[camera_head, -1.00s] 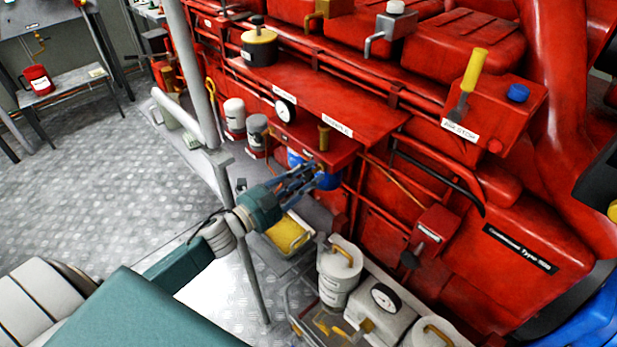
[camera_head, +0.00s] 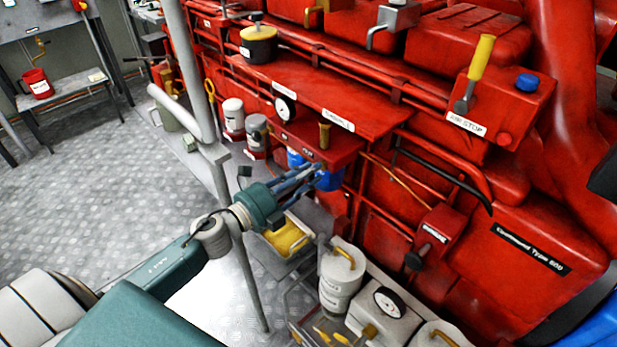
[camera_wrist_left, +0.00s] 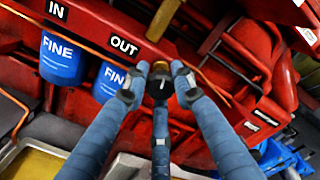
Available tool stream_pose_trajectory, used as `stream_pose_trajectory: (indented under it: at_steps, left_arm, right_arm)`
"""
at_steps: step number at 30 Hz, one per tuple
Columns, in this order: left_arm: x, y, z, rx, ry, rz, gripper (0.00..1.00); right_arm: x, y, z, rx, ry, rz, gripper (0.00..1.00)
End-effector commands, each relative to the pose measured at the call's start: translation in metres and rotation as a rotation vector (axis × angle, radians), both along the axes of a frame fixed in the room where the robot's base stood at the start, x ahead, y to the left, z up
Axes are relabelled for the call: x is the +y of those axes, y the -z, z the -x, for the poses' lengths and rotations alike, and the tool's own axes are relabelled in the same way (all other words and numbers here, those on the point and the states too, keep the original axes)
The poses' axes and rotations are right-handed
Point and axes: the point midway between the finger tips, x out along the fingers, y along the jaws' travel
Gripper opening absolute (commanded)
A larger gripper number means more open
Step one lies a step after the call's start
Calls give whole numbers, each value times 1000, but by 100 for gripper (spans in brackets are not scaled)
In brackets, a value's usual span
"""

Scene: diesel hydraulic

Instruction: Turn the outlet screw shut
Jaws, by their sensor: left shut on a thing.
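In the left wrist view, the outlet screw (camera_wrist_left: 160,66), a small brass-coloured piece, sits on the red housing beside the OUT label (camera_wrist_left: 124,46). My left gripper (camera_wrist_left: 160,76) has its blue-grey fingers around it and is shut on it. In the head view, my left gripper (camera_head: 318,171) reaches under the front edge of the red shelf, by a blue filter (camera_head: 331,179). The screw is hidden or too small to tell there. My right gripper is not in view.
Two blue FINE filters (camera_wrist_left: 64,60) hang under the housing, close left of my fingers. A brass fitting (camera_head: 324,135) stands above. A grey post (camera_head: 250,270) rises beside my left wrist.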

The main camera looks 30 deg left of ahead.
Motion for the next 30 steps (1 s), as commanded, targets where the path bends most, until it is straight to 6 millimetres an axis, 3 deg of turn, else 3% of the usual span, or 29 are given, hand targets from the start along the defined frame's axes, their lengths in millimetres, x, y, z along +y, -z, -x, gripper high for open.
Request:
stream_pose_trajectory:
  at_steps: [12,30]
  left_arm:
    - [4,-3,-2,-87,-9,-242,0]
    - [4,-7,-2,-113,-10,-302,0]
  right_arm:
    - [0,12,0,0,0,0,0]
    - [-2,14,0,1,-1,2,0]
